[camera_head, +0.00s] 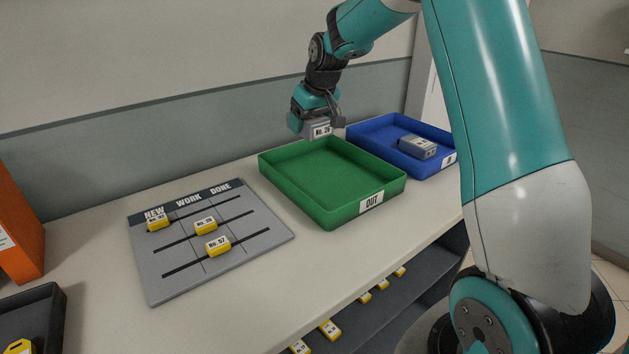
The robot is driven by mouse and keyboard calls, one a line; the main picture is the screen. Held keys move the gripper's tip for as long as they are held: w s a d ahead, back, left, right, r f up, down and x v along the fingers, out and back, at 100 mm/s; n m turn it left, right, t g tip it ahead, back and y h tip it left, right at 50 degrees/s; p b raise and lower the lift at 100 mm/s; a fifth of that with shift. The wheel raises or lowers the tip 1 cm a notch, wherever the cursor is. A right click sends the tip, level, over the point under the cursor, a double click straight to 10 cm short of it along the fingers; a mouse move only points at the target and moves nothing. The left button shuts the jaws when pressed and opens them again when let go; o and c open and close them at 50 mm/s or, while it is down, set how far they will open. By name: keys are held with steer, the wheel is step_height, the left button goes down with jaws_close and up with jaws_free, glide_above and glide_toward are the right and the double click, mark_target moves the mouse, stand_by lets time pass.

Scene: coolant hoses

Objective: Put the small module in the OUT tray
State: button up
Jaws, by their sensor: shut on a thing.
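A small grey module (320,130) with a "No. 26" label is held in my gripper (321,126). My gripper is shut on it, with a finger visible at its right side. The module hangs above the back part of the green OUT tray (372,206), apart from the tray floor. The OUT tray stands on the bench and its floor looks empty. Its front wall bears an "OUT" label.
A blue tray (449,165) with a larger grey module (417,146) stands to the right. A grey board (160,270) with several yellow tags lies left. An orange object (18,230) and a dark tray (50,310) are at far left. A lower shelf (400,300) holds several yellow tags.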

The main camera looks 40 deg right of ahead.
mark_target(307, 183)
step_height(307, 183, down, 16)
steer(key=shift+r+p, duration=0.25)
steer(key=shift+p, duration=0.8)
steer(key=o, duration=1.2)
steer(key=shift+f, duration=0.15)
